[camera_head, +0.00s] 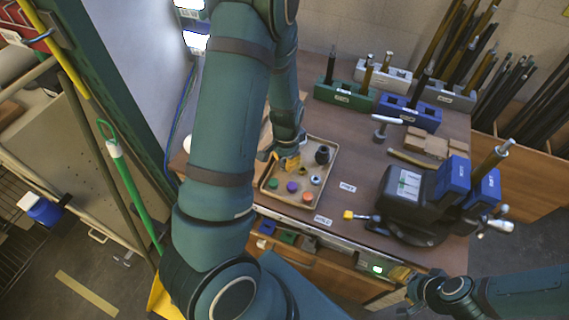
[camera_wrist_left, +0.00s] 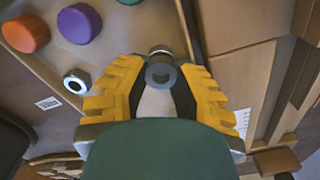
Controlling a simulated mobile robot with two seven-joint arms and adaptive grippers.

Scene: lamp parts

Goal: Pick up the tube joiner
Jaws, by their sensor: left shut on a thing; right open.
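The tube joiner (camera_wrist_left: 160,71), a small dark grey cylinder with a hole in its end, sits between the yellow ribbed fingers of my left gripper (camera_wrist_left: 157,88). The fingers are closed on its sides. In the head view my left gripper (camera_head: 289,162) is at the upper left part of the wooden tray (camera_head: 311,201), and the joiner cannot be made out there. My right gripper (camera_head: 400,273) is open and empty at the lower right, by the table's front edge, away from the tray.
The tray also holds a black cup-like part (camera_head: 322,155), a purple cap (camera_head: 292,187), a green cap (camera_head: 273,184) and other small parts. A black and blue machine (camera_head: 420,198) stands to the right. Blocks with upright tubes (camera_head: 345,95) stand behind.

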